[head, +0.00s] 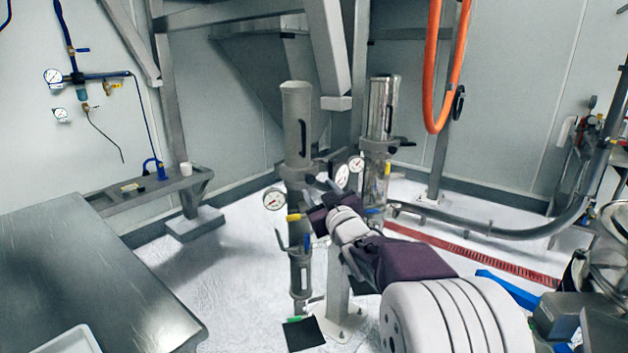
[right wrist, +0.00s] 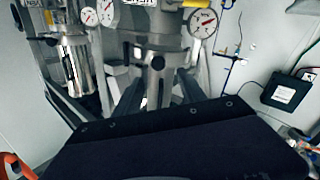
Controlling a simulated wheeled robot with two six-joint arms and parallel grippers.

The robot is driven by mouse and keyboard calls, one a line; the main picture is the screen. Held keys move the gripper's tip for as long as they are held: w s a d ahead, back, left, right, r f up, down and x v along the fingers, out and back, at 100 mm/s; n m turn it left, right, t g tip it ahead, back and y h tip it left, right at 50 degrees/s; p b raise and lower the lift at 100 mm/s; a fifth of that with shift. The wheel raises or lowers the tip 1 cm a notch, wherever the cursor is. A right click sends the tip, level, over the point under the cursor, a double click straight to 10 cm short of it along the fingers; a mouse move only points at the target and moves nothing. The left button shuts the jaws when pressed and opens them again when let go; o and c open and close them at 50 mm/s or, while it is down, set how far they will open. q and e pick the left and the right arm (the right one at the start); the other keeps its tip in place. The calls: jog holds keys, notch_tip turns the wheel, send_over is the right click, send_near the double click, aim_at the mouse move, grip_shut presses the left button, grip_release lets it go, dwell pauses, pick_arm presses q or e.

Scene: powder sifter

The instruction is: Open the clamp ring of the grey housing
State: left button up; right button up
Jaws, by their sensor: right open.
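The grey housing (head: 297,125) is an upright matte grey cylinder in the middle of the head view. A collar (head: 294,174), which looks like its clamp ring, sits at its lower end; its latch is too small to make out. My right gripper (head: 312,186) is close to this collar, reaching from the lower right. In the right wrist view, its two dark fingers (right wrist: 158,98) stand apart on either side of the column below the collar. A dark round knob (right wrist: 157,62) shows between them. I cannot tell whether anything touches. My left gripper is out of view.
A shiny metal cylinder (head: 381,108) stands just right of the housing. Pressure gauges (head: 273,199) and yellow handles crowd the collar. A steel table (head: 90,265) is at the left. An orange hose (head: 434,90) hangs at the right.

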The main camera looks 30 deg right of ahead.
aim_at(311, 180)
jog(key=x, duration=0.7)
jog(key=shift+w+d+f+p, duration=0.15)
jog(key=shift+w+p, duration=0.05)
jog(key=shift+p, duration=0.2)
grip_shut()
dwell(0.8)
